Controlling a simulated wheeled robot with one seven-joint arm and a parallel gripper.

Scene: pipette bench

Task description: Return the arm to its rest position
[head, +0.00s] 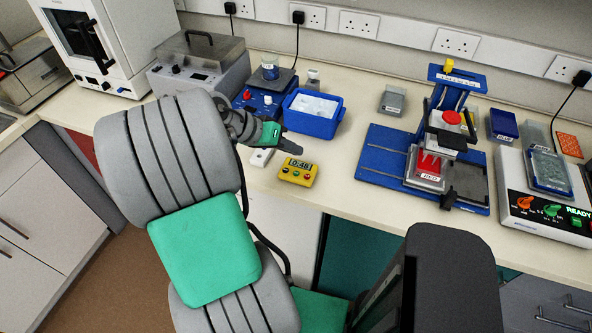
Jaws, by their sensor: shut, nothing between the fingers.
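My arm, grey with green panels, rises through the left and middle of the head view and bends over the front of the bench (345,205). My gripper (293,147) is at the end of the small dark wrist, just in front of the blue tub (312,124) and behind the yellow timer (297,172). Its fingers are together and hold nothing. The fingers are small here, and the height above the bench is hard to judge.
A blue press stand (385,163) with a red-topped part stands to the right. A device reading READY (548,214) is at the far right. A clear-lidded grey machine (199,70) and a white cabinet (95,45) stand at the back left. Bare bench lies right of the timer.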

